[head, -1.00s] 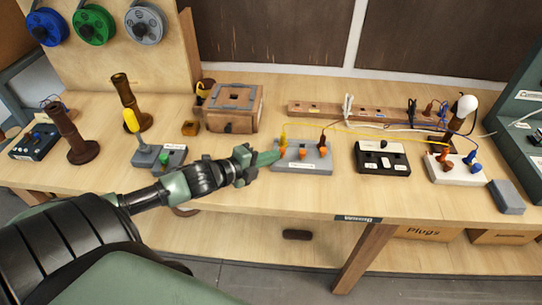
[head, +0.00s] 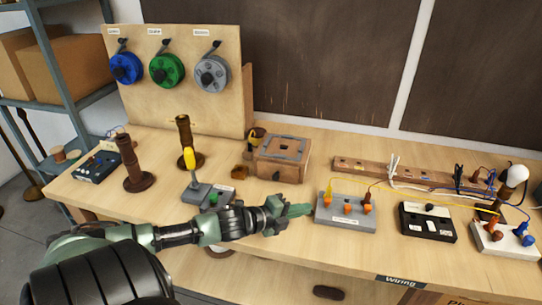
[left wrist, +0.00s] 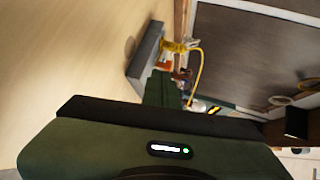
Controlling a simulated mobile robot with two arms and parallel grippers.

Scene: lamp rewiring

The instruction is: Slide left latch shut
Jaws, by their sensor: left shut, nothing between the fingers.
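A grey terminal block (head: 345,224) with orange latches sits near the bench's front edge. Its left orange latch (head: 327,201) is at the yellow plug end, and a middle orange latch (head: 347,208) and a right one (head: 366,209) stand beside it. My left gripper (head: 307,209) is shut and empty, its green fingertips just left of the block, seemingly apart from it. In the left wrist view the block (left wrist: 146,62) shows edge-on beyond the green fingers (left wrist: 160,91). The exact position of the left latch is too small to tell. My right gripper is not in view.
A black switch box (head: 427,222) and a white terminal base (head: 505,241) stand to the right. A yellow wire (head: 420,197) runs from the block to the right. A wooden box (head: 281,160) stands behind my gripper. Wooden spindles and a grey switch are at the left.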

